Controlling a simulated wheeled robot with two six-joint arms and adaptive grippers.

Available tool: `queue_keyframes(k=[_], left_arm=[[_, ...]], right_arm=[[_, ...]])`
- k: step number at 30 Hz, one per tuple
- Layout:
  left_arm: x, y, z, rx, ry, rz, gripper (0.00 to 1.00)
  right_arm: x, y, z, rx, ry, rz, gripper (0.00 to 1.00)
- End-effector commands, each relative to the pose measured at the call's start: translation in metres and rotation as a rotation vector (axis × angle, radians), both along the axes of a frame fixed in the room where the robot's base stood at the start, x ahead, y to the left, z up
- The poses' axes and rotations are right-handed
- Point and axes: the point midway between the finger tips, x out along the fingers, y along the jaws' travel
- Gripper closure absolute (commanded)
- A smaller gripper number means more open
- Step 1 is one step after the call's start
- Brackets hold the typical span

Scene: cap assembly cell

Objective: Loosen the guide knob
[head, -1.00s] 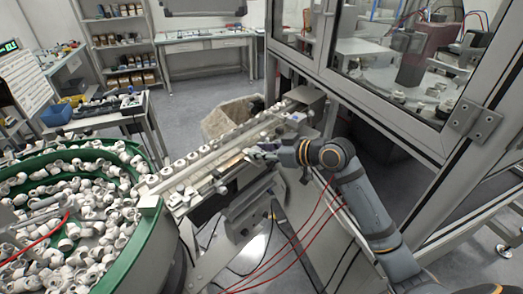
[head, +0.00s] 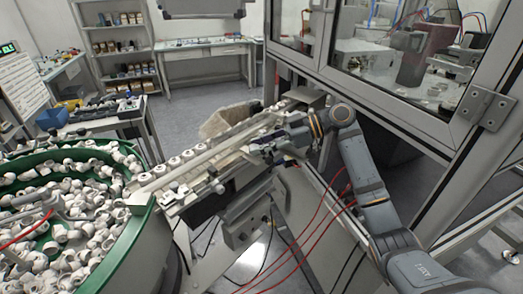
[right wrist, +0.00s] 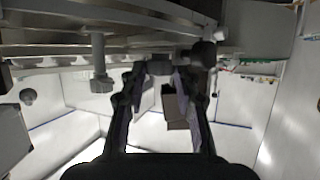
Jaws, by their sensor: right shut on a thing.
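My right gripper (head: 262,147) reaches in from the right to the side of the conveyor track (head: 205,158). In the right wrist view its two fingers (right wrist: 162,76) are shut on a small grey part at the rail's edge, which I take to be the guide knob (right wrist: 160,68). The gripper hides that knob in the head view. A grey knob on a stem (right wrist: 100,78) hangs from the rail to the left, apart from the fingers. A dark round knob (right wrist: 203,54) is close by the right fingertip. My left gripper is not in view.
White caps sit in a row along the track. A green-rimmed bowl (head: 140,205) full of white fittings stands at the left. The framed machine enclosure (head: 400,115) is close to my right arm. Red and black cables (head: 315,215) hang below the arm.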

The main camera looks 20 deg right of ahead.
Motion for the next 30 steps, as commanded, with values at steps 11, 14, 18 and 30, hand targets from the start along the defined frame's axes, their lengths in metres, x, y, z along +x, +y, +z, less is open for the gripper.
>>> queue_keyframes(k=[11, 14, 18, 30], left_arm=[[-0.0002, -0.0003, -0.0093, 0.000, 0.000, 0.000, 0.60], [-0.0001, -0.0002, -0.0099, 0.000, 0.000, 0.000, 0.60], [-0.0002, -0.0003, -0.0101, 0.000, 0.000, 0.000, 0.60], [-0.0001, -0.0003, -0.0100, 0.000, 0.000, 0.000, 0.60]], right_arm=[[0.0035, -0.0009, -0.0009, -0.001, 0.002, 0.166, 1.00], [0.0038, -0.0008, -0.0008, -0.001, 0.001, 0.183, 1.00], [0.0037, -0.0009, -0.0011, -0.002, 0.003, 0.194, 1.00], [0.0037, -0.0011, -0.0015, -0.003, 0.003, 0.194, 0.60]])
